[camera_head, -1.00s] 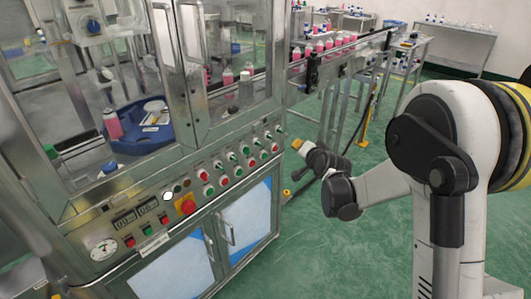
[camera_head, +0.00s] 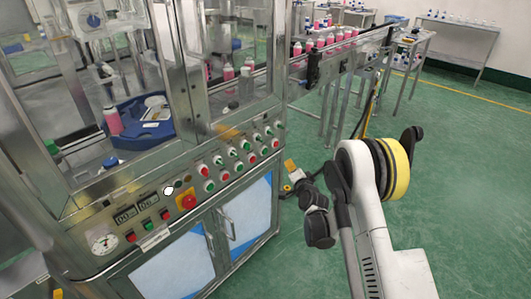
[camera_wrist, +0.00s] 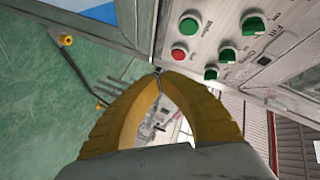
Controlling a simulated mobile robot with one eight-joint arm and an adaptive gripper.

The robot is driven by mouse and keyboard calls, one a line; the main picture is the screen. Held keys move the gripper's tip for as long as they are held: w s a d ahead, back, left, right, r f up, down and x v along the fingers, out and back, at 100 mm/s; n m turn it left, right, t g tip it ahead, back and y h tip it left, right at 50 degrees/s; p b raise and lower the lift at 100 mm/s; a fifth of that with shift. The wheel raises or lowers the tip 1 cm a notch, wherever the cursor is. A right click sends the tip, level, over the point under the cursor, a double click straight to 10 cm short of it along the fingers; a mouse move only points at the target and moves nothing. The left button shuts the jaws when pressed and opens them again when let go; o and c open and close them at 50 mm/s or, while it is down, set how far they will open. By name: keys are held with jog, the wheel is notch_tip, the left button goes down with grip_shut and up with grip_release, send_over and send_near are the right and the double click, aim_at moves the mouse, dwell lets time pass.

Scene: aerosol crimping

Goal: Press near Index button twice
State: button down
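The control panel (camera_head: 218,190) of the metal machine carries two rows of buttons and knobs. At its right end in the head view are green (camera_head: 278,124) and red buttons. In the wrist view a round green button (camera_wrist: 189,25) and a red button (camera_wrist: 179,54) sit by the panel's edge, with green knobs (camera_wrist: 228,53) beside them. The labels are too small to read surely, so I cannot tell which is Index. My gripper (camera_head: 289,164) is off the panel's right end. Its yellow fingers (camera_wrist: 158,76) meet at the tips and hold nothing, near the red button in the picture.
A red emergency knob on a yellow plate (camera_head: 188,201) and a gauge (camera_head: 103,241) are further left on the panel. Cabinet doors with handles (camera_head: 230,224) lie below. A conveyor (camera_head: 345,55) with pink bottles runs behind. Green floor (camera_head: 470,190) is open to the right.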

aim_at(265, 151)
jog(key=w+a, duration=0.5)
jog(key=a, duration=0.1)
jog(key=shift+w+a, duration=0.35)
jog(key=shift+w+a, duration=0.1)
dwell(1.4)
jog(key=shift+w+a, duration=0.2)
